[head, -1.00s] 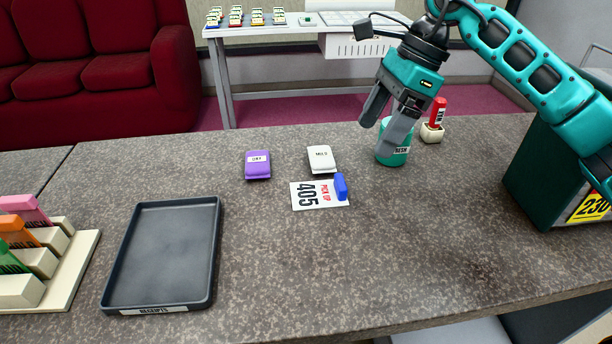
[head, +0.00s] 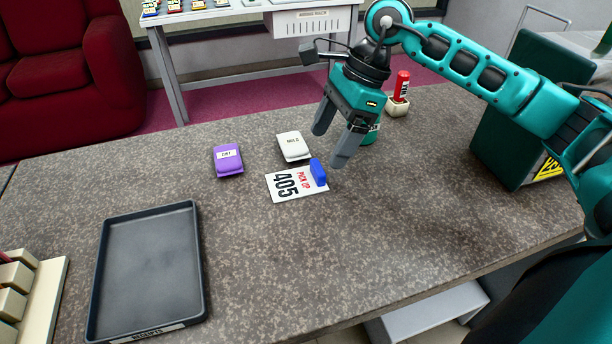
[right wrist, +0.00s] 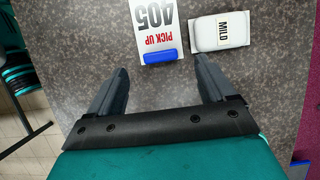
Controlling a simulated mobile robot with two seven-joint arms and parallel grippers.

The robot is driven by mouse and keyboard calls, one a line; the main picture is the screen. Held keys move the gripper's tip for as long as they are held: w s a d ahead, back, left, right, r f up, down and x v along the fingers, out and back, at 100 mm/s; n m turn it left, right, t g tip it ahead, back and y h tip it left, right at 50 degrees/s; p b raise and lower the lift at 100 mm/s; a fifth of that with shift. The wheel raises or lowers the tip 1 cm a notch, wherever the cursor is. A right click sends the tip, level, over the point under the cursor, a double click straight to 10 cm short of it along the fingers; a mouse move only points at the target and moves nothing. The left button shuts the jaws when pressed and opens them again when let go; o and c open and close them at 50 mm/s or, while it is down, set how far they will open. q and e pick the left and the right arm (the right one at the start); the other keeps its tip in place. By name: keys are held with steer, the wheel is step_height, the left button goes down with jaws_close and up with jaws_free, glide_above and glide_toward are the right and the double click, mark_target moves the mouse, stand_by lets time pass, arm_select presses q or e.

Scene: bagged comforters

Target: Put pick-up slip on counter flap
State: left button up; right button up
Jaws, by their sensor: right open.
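The pick-up slip (head: 288,185) is a white card printed "405" and "PICK UP", with a blue block (head: 318,172) at its right end. It lies flat on the speckled counter (head: 260,260). My right gripper (head: 328,148) is open and empty, above the counter just beyond the blue block. In the right wrist view the slip (right wrist: 154,22) and its blue block (right wrist: 160,57) lie ahead of the open fingers (right wrist: 166,88), between their lines. I cannot make out a counter flap for certain. My left gripper is not in view.
A purple "DRY" block (head: 228,161) and a white "MILD" block (head: 293,147) lie close to the slip. A dark receipts tray (head: 150,270) is at left. A teal cup (head: 372,136) stands behind the right gripper. A dark green box (head: 510,145) is at right.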

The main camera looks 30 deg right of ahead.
mark_target(319, 166)
steer(key=x, duration=0.5)
steer(key=shift+d+f, duration=0.15)
steer(key=shift+f, duration=0.05)
steer(key=c, duration=1.2)
steer(key=shift+r, duration=0.15)
step_height(319, 166, up, 20)
steer(key=p, duration=0.1)
steer(key=shift+p, duration=0.35)
